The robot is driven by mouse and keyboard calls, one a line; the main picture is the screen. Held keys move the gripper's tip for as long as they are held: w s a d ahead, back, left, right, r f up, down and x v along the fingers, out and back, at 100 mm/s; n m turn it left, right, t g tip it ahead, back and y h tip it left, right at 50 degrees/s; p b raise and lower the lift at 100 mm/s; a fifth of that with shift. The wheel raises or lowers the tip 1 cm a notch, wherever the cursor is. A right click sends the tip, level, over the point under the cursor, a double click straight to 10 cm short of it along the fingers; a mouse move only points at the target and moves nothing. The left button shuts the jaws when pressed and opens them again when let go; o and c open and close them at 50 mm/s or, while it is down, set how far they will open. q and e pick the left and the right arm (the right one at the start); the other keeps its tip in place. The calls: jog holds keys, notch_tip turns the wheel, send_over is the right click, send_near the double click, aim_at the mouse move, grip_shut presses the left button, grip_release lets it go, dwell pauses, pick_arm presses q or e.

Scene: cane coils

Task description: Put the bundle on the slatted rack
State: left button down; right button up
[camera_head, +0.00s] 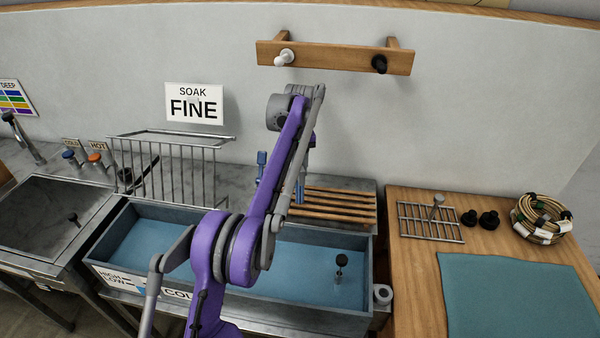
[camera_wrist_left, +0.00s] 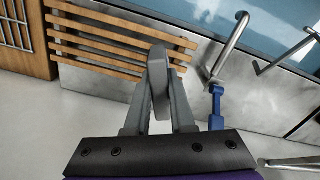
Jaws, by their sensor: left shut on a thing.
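The slatted rack (camera_head: 345,209), of pale wooden bars, lies on the metal counter behind the basin. It also shows at upper left in the left wrist view (camera_wrist_left: 95,40), and no bundle shows on its visible bars. My left gripper (camera_head: 300,198) points down by the rack's left end. In the left wrist view its fingers (camera_wrist_left: 160,58) come together in front of the bars. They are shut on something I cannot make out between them. A pile of coiled cane with white tags (camera_head: 541,219) lies on the wooden table at right. Whether it is the task's bundle is unclear.
The blue-water basin (camera_head: 371,265) stands in front of the rack. A blue-handled tap (camera_wrist_left: 217,105) is close beside my fingers. A wire rack (camera_head: 175,170) stands at left. A small metal grid (camera_head: 430,222), black knobs and a green mat (camera_head: 515,295) occupy the right table.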

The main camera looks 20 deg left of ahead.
pick_arm(q)
jog(key=shift+w+f, duration=0.3)
jog(key=shift+f, duration=0.55)
jog(key=shift+s, duration=0.1)
jog(key=c, duration=1.2)
grip_release()
jog(key=shift+f, duration=0.15)
jog(key=o, duration=0.4)
jog(key=shift+o, duration=0.2)
jog(key=shift+r, duration=0.2)
